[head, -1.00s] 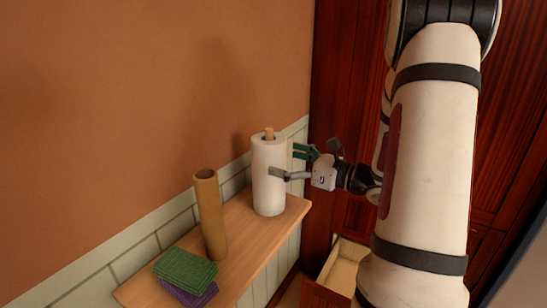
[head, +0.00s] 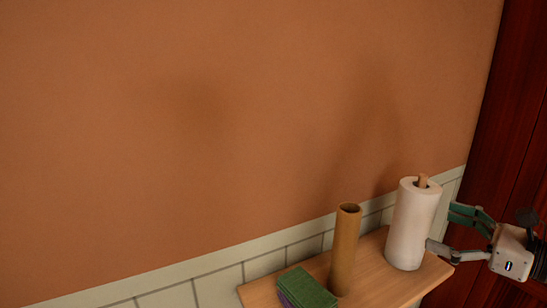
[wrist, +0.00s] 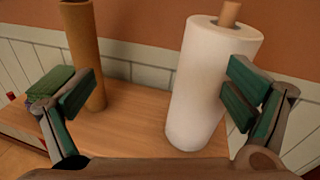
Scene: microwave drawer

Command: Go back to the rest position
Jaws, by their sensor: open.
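My gripper (head: 447,231) is at the right edge of the head view, with its fingers spread and pointing left toward the paper towel roll (head: 411,225). In the wrist view my gripper (wrist: 160,95) has its fingers wide apart with nothing held. Most of my arm is outside the head view.
A wooden shelf (head: 383,289) along the wall holds the roll, an upright brown cardboard tube (head: 344,250) and a green sponge or cloth (head: 307,288) stacked on a purple one. A dark red wooden panel (head: 513,130) stands at the right.

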